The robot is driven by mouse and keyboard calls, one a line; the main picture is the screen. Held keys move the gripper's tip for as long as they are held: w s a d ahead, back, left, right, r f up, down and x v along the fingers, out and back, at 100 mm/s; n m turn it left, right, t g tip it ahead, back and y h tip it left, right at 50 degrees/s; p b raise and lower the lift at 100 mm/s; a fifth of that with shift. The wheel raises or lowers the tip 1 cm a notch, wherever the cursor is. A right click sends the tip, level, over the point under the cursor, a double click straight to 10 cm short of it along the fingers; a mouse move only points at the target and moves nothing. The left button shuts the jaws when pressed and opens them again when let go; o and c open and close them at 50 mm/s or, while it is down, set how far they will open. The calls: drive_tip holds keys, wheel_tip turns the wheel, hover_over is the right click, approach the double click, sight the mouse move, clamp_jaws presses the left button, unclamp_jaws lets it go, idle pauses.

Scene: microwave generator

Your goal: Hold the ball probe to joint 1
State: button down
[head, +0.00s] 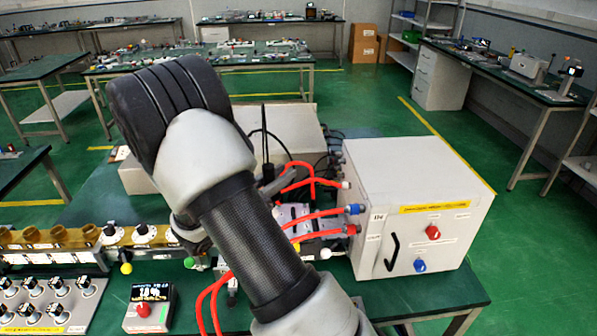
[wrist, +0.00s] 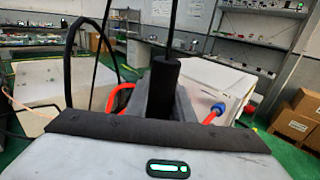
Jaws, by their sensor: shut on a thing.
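A black rod-like probe (head: 264,133) stands upright behind my arm in the head view, with a black cable looping beside it. My gripper (head: 268,181) is shut around its lower part, mostly hidden by my arm. In the wrist view the thick black handle of the probe (wrist: 165,88) rises between the grey fingers of my gripper (wrist: 168,108). The probe's ball end is not visible in either view. The waveguide line (head: 60,240), with brown flanged pieces, runs along the bench at left. I cannot tell which joint is joint 1; my arm covers part of the line.
A white box (head: 420,205) with red and blue knobs stands at right, joined by red hoses (head: 300,175). A grey-white box (head: 285,130) stands behind my gripper. A small display unit (head: 150,308) and a panel of several knobs (head: 48,303) lie in front of the line.

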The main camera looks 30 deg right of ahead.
wheel_tip(320, 180, down, 9)
drive_tip(key=b, duration=0.6)
drive_tip(key=shift+b, duration=0.3)
drive_tip(key=shift+a+r, duration=0.1)
drive_tip(key=shift+r, duration=0.05)
wheel_tip(320, 180, up, 9)
drive_tip(key=p, duration=0.6)
idle(0.4)
idle(0.9)
